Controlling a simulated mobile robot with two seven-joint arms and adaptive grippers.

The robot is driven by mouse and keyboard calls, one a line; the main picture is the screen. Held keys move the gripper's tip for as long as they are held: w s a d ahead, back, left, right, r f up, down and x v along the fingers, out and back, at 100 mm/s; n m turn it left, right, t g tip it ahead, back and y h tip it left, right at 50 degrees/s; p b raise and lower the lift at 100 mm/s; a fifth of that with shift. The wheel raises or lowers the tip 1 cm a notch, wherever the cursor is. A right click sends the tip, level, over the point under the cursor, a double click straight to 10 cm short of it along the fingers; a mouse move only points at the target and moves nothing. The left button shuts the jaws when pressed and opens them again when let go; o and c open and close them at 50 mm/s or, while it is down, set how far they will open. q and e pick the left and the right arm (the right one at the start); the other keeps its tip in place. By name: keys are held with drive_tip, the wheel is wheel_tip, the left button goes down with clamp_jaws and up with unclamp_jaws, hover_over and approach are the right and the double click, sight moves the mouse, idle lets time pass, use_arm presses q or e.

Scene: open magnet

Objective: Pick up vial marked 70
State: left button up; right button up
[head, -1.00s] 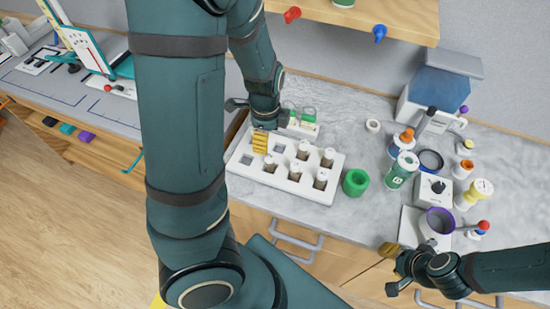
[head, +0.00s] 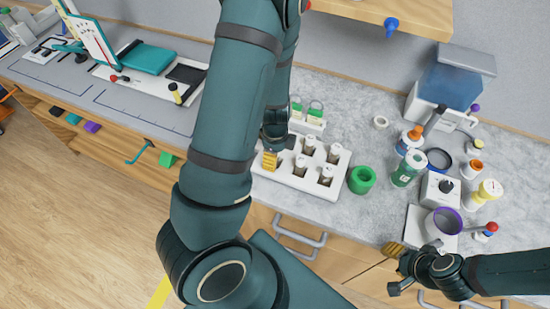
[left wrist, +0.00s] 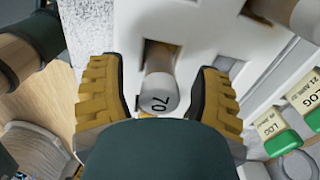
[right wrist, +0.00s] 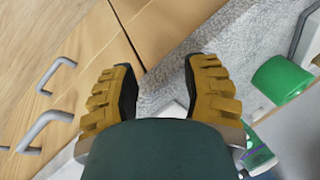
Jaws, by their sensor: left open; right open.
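The vial marked 70 (left wrist: 160,92) stands in a slot of the white rack (left wrist: 205,30), its pale cap with the number facing the left wrist camera. My left gripper (head: 270,160) is open, its yellow fingers on either side of this vial with gaps showing. In the head view my gripper and arm cover the rack's left end, and I cannot pick out the marked vial there. Several other capped vials (head: 326,174) stand in the rack (head: 338,190). My right gripper (head: 394,249) is open and empty at the counter's front edge, also seen in the right wrist view (right wrist: 158,90).
A green cup (head: 362,180) stands just right of the rack. A holder with green-labelled items (head: 308,118) is behind it. Bottles, a green-and-white can (head: 408,168) and a purple-rimmed vessel (head: 444,221) crowd the right. A shelf (head: 385,12) overhangs the back.

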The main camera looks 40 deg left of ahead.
use_arm(q)
drive_tip(key=shift+f, duration=0.1)
clamp_jaws()
